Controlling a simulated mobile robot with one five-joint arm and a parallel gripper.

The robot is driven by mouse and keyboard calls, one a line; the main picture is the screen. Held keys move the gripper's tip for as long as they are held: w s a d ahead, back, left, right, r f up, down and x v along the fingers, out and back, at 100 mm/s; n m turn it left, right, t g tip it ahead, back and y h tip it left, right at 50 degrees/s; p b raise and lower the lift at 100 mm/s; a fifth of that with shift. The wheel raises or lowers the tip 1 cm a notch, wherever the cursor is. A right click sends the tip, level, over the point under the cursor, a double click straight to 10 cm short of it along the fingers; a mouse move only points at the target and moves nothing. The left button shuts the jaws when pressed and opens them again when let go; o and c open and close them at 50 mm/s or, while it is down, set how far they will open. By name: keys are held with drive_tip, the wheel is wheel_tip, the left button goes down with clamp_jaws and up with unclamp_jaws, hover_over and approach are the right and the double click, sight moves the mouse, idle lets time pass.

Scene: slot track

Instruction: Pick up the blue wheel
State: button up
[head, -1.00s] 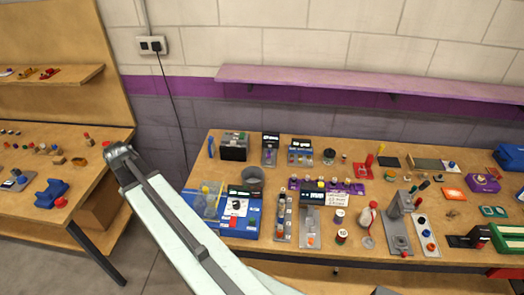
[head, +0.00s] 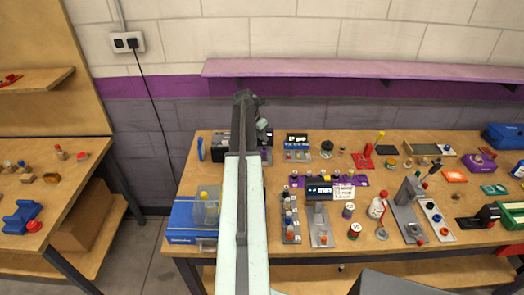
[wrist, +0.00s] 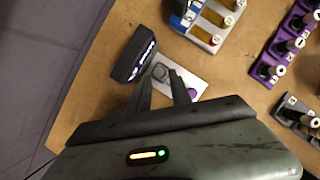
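I cannot make out a blue wheel for certain in either view. In the wrist view my gripper (wrist: 161,76) is open, with two dark fingers apart and nothing between them. A black display box (wrist: 135,55) lies just beyond the left finger. In the head view my arm crosses the left part of the main table, and its gripper end is not clearly seen. Part of the table behind the arm is hidden.
A slotted rack with yellow and red slots (wrist: 205,18) and a purple rack (wrist: 288,45) stand near the gripper. A purple shelf (head: 350,69) hangs behind the crowded table.

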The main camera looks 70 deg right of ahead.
sight(264, 147)
drive_tip(key=b+x, duration=0.1)
drive_tip(key=x, duration=0.1)
drive_tip(key=b+x, duration=0.4)
drive_tip(key=shift+w+a+f, duration=0.15)
drive_tip(key=shift+w+a, duration=0.1)
drive_tip(key=shift+w, duration=0.1)
drive_tip(key=shift+r, duration=0.2)
clamp_jaws()
